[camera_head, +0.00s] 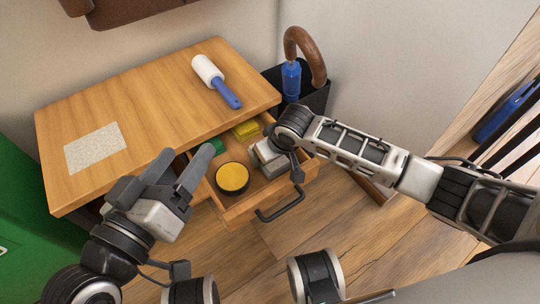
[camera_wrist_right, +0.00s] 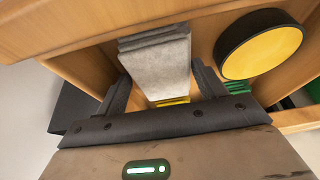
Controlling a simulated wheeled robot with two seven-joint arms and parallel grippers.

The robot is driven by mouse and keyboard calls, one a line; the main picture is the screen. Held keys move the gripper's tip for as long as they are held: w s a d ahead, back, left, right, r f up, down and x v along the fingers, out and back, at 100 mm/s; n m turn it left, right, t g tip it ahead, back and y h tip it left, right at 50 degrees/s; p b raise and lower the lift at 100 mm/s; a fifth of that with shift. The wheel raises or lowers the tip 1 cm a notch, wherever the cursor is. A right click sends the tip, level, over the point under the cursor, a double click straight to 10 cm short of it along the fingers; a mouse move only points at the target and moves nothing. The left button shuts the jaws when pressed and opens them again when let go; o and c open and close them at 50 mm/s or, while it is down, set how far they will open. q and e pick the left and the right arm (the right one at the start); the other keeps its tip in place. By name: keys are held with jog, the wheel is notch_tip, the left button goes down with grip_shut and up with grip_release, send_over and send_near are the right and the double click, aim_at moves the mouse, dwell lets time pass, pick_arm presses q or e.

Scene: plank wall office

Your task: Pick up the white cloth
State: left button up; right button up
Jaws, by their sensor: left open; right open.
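A folded whitish-grey cloth (camera_wrist_right: 160,62) lies in the open drawer, between the two fingers of my right gripper (camera_wrist_right: 162,85) in the right wrist view. The fingers are spread, one on each side of it; I cannot tell whether they touch it. In the head view my right gripper is over the drawer and its wrist partly hides the cloth. My left gripper (camera_head: 187,158) is open and empty, in front of the table's edge, left of the drawer.
The drawer (camera_head: 238,209) also holds a round yellow-topped tin (camera_head: 232,178), a yellow item (camera_head: 246,129) and a green item (camera_head: 214,146). On the tabletop (camera_head: 140,110) lie a lint roller (camera_head: 216,80) and a speckled pale square (camera_head: 95,147). A dark bin (camera_head: 317,100) stands behind right.

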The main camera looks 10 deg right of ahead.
jog(key=shift+f+p, duration=0.2)
jog(key=shift+p, duration=0.1)
dwell(0.4)
jog(key=c, duration=0.7)
jog(key=shift+c, duration=0.2)
